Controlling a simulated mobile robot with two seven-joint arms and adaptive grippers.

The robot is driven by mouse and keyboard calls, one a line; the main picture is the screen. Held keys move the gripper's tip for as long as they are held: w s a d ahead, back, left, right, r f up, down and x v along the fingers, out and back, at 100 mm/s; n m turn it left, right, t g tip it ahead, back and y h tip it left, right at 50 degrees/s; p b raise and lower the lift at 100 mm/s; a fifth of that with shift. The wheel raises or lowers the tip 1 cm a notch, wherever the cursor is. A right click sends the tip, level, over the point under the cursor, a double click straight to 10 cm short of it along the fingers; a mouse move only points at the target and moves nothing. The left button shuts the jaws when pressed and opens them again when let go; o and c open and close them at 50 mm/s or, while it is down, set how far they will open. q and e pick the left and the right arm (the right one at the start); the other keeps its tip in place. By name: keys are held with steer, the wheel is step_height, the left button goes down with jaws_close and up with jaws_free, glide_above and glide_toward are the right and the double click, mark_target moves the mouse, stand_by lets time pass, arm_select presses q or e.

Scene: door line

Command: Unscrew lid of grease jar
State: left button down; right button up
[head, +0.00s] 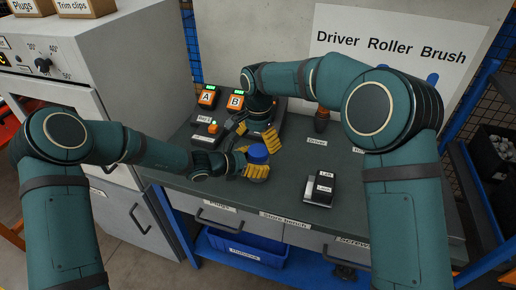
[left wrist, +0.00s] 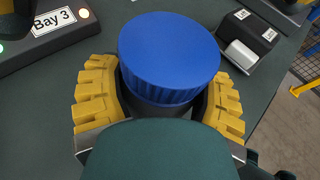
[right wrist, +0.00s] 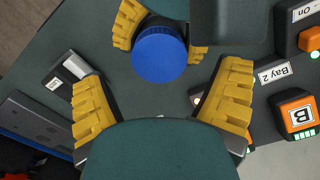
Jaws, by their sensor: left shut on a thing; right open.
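The grease jar has a ribbed blue lid (head: 258,153) and a dark body (left wrist: 160,100). It stands upright over the grey bench. My left gripper (head: 257,170) is shut around the jar body, with its yellow fingers on both sides below the lid in the left wrist view. The lid sits on the jar. My right gripper (head: 255,136) is open and empty behind and above the jar. In the right wrist view the lid (right wrist: 159,55) lies ahead of the open yellow fingers (right wrist: 163,105), not between them. The jar's base is hidden.
Chargers with orange packs A (head: 207,97) and B (head: 235,101) stand at the back left. The bench (head: 286,200) is clear between jar and block.

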mark_target(258, 150)
steer(key=shift+r, duration=2)
steer(key=shift+f, duration=3.9)
steer(key=c, duration=1.3)
steer(key=o, duration=1.3)
steer(key=shift+r, duration=0.15)
steer(key=shift+r, duration=2.15)
arm_select(q)
jaws_free()
